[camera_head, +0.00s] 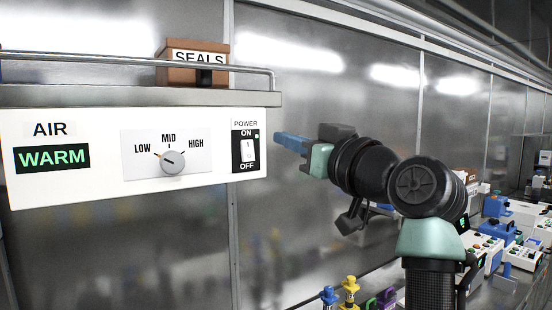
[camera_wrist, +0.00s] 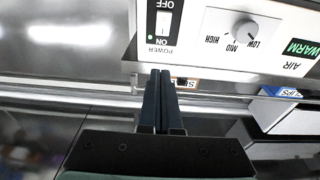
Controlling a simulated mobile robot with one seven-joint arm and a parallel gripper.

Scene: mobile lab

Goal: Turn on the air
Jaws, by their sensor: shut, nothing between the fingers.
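The white air panel (camera_head: 100,190) has a power switch (camera_head: 248,151) at its right end, marked ON above and OFF below. A small green light (camera_head: 256,136) shows beside ON. The rocker's exact tilt is hard to tell. My gripper (camera_head: 277,138) is shut and empty, its blue fingers pointing left just right of the panel. In the upside-down wrist view the switch (camera_wrist: 163,27) and green light (camera_wrist: 151,41) lie just beyond my fingertips (camera_wrist: 160,71). The gap between fingertips and panel cannot be told.
A dial (camera_head: 173,160) points near LOW, and a display (camera_head: 52,157) reads WARM in green. A metal shelf rail (camera_head: 130,58) runs above the panel, with a brown SEALS box (camera_head: 190,68) on the shelf. Lab devices (camera_head: 500,235) crowd the bench at right.

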